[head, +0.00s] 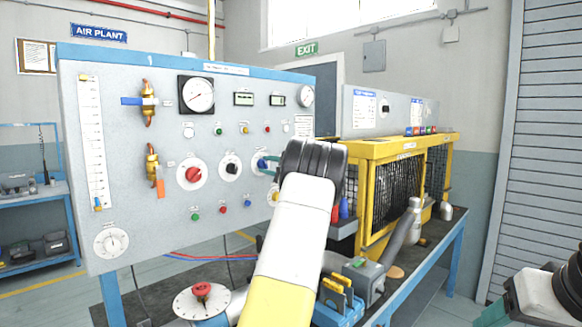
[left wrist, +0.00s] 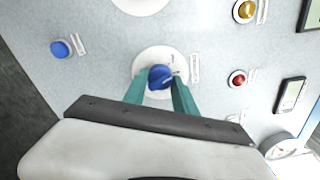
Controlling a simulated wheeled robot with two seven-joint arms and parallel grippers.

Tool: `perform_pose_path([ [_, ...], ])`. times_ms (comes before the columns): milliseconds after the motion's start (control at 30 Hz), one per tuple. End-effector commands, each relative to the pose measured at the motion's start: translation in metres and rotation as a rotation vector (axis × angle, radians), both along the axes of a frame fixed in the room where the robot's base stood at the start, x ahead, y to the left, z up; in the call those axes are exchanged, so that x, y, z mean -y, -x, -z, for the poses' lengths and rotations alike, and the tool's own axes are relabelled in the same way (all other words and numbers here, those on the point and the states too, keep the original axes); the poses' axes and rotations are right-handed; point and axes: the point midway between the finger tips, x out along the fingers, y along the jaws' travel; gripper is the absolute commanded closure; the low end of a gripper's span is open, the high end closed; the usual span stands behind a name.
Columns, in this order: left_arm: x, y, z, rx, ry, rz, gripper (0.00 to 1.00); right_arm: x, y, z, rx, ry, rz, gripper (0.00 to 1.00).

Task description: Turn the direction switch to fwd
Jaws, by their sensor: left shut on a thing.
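A blue rotary knob (head: 262,163) sits on a round white dial at the right of the grey panel's row of knobs. It also shows in the left wrist view (left wrist: 160,77), between the two teal fingers of my left gripper (left wrist: 160,88). The fingers are shut on the knob from both sides. In the head view my left gripper (head: 268,167) is partly hidden by its own wrist. The dial's lettering is too small to read, so I cannot tell which position the knob points to. My right gripper (head: 492,314) shows only in part at the lower right.
A red knob (head: 193,174) and a black knob (head: 232,168) stand left of the blue one on the panel (head: 130,200). Small coloured buttons and lamps surround them. A yellow caged machine (head: 385,190) stands on the bench to the right.

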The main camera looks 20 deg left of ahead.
Motion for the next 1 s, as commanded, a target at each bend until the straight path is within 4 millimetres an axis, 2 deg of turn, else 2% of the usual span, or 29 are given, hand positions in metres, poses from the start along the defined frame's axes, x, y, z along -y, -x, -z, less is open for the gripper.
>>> perform_pose_path([
  [500, 0.0000, 0.0002, 0.0001, 0.328, 0.136, -0.001, 1.00, 0.0000, 0.0000, 0.0000, 0.000, 0.000, 0.000, 0.37],
  [1000, -0.0001, 0.0003, 0.0007, 0.401, 0.169, -0.002, 1.00, 0.0000, 0.0000, 0.0000, 0.000, 0.000, 0.000, 0.37],
])
